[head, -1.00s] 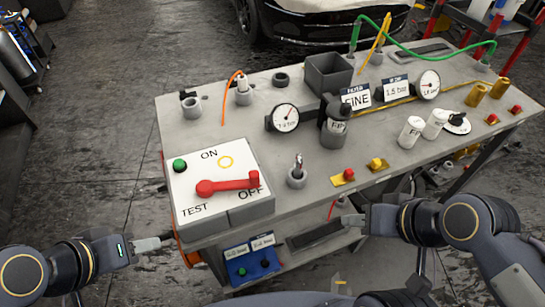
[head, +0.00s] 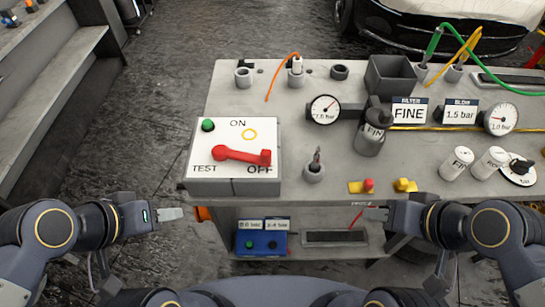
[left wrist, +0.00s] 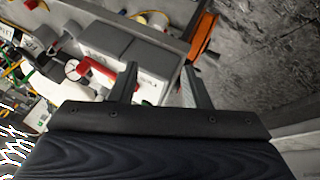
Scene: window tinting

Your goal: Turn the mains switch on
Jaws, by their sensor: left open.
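The mains switch box (head: 205,140) stands at the left front corner of the grey workbench. Its white sloped face is marked ON, OFF and TEST. Its red lever (head: 242,155) has its pivot at the left and its handle end pointing right at OFF.
A small cup with a tool (head: 314,172), red and yellow fittings (head: 367,186), a gauge (head: 325,109) and bottles stand right of the box. An orange part (head: 203,214) juts out under the bench's left end. The lower shelf holds a blue unit (head: 262,243). Floor left of the bench is clear.

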